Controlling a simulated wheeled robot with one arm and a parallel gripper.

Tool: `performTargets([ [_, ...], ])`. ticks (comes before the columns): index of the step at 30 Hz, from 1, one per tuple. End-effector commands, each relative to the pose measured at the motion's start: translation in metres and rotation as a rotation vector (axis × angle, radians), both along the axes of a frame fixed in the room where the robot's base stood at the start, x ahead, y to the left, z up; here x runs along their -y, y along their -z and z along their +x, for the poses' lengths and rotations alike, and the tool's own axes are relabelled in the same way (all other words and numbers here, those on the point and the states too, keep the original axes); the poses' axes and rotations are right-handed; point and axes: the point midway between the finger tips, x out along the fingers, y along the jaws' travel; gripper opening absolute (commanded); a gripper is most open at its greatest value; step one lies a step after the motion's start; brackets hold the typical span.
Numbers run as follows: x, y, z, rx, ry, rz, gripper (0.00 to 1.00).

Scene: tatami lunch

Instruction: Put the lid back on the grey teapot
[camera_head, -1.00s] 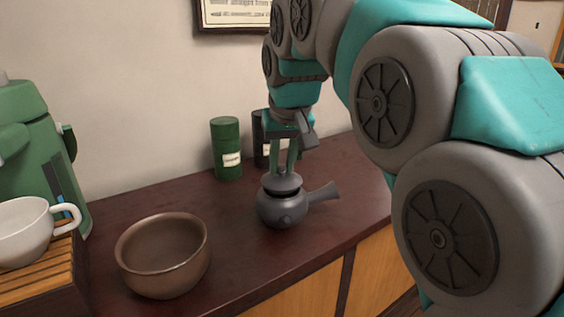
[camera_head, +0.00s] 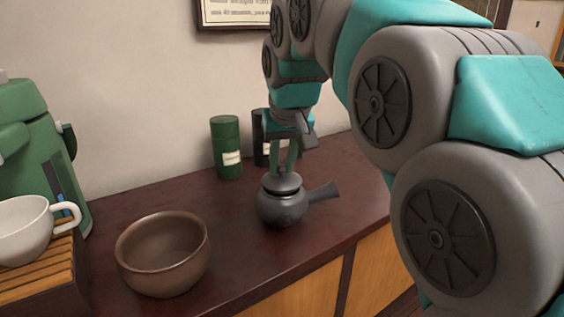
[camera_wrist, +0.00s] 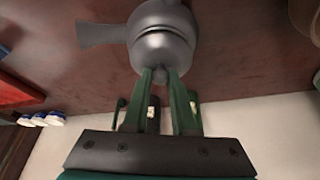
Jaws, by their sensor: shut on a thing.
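The grey teapot (camera_head: 284,208) stands on the dark red counter, its side handle pointing right in the head view. Its grey lid (camera_head: 282,183) sits at the top opening and looks about level; whether it is fully seated I cannot tell. My gripper (camera_head: 284,168) is directly above, pointing down, its green fingers shut on the lid's knob. In the wrist view the fingertips (camera_wrist: 161,74) close on the knob, with the lid (camera_wrist: 160,52) covering the pot's mouth and the teapot's handle (camera_wrist: 100,34) to the left.
A brown bowl (camera_head: 163,279) stands front left of the teapot. A green canister (camera_head: 226,150) and a dark canister (camera_head: 260,152) stand behind it. A white cup (camera_head: 25,232) on a wooden slatted stand and a green machine (camera_head: 30,140) are at left.

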Motion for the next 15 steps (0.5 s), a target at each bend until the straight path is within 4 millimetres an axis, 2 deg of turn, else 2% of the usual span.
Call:
performTargets([
  [2, -0.0001, 0.0000, 0.0000, 0.000, 0.000, 0.000, 0.00],
  [3, -0.0001, -0.0001, -0.0001, 0.000, 0.000, 0.000, 0.30],
  [11, -0.0001, 0.0000, 0.0000, 0.000, 0.000, 0.000, 0.59],
  [15, -0.0001, 0.0000, 0.0000, 0.000, 0.000, 0.000, 0.60],
])
